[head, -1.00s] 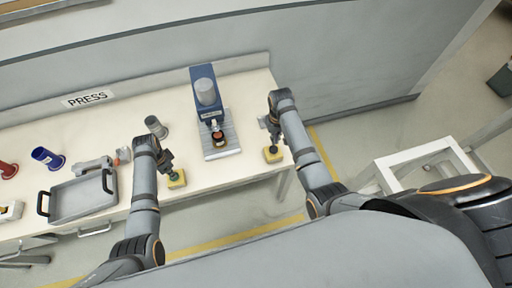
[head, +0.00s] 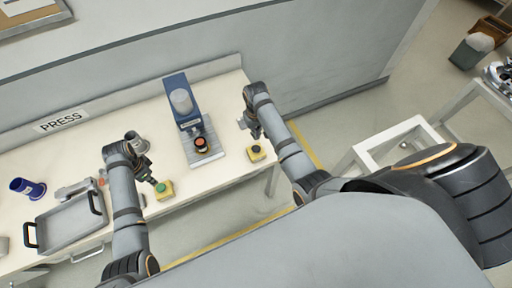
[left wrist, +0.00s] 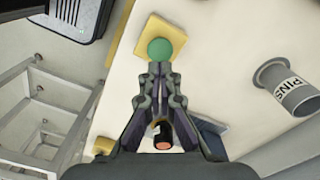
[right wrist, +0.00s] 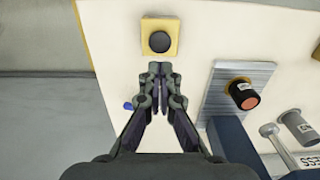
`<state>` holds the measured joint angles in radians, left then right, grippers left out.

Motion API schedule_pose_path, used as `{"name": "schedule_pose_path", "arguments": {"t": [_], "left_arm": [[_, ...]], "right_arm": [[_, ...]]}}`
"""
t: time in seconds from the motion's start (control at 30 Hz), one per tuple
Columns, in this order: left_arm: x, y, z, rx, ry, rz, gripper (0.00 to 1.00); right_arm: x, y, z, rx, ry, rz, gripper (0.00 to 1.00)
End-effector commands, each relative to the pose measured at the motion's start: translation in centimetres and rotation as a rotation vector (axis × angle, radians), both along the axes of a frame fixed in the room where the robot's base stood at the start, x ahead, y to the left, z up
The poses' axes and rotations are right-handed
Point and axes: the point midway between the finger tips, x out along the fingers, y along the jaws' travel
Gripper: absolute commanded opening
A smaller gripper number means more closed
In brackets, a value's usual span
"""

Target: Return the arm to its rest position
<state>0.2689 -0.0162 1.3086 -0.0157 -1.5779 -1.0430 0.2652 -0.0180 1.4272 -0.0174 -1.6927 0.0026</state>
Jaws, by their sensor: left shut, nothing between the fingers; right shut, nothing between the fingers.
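My left gripper (head: 149,176) is shut and empty, just left of a yellow box (head: 164,193) with a green button (head: 160,187). In the left wrist view its closed fingertips (left wrist: 160,70) lie just below the green button (left wrist: 160,49) in the picture. My right gripper (head: 257,132) is shut and empty by another yellow box (head: 255,155) with a black button. In the right wrist view the black button (right wrist: 159,41) is in plain sight above the closed fingertips (right wrist: 160,70). Whether either gripper touches its box cannot be told.
A blue press (head: 176,88) stands between the arms, with a black, orange-topped piece (head: 201,145) on its plate. A grey tray (head: 68,226), a blue cup (head: 30,188) and a grey cup (head: 136,142) are at the left. A white frame (head: 390,146) stands right, off the table.

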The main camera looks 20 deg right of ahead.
Motion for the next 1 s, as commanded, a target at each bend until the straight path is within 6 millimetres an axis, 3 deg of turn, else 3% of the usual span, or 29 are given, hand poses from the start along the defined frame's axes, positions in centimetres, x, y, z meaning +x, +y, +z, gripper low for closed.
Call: {"name": "schedule_pose_path", "arguments": {"t": [0.17, 0.67, 0.77, 1.0], "left_arm": [[0.0, 0.0, 0.9, 0.0, 0.0, 0.0, 0.0], [-0.2, 0.1, 0.9, 0.001, -0.002, 0.007, 0.0], [-1.6, 0.7, 0.9, 0.009, -0.024, 0.084, 0.0], [-9.1, 3.0, 3.8, 0.019, -0.163, 0.491, 0.0]], "right_arm": [[0.0, 0.0, 0.0, 0.0, 0.0, 0.0, 0.0], [-0.1, -0.1, 0.0, -0.001, -0.002, 0.0, 0.0], [-1.6, -0.7, -0.3, -0.011, -0.023, -0.003, 0.0], [-9.3, -3.0, 1.5, -0.058, -0.151, 0.009, 0.0]]}}
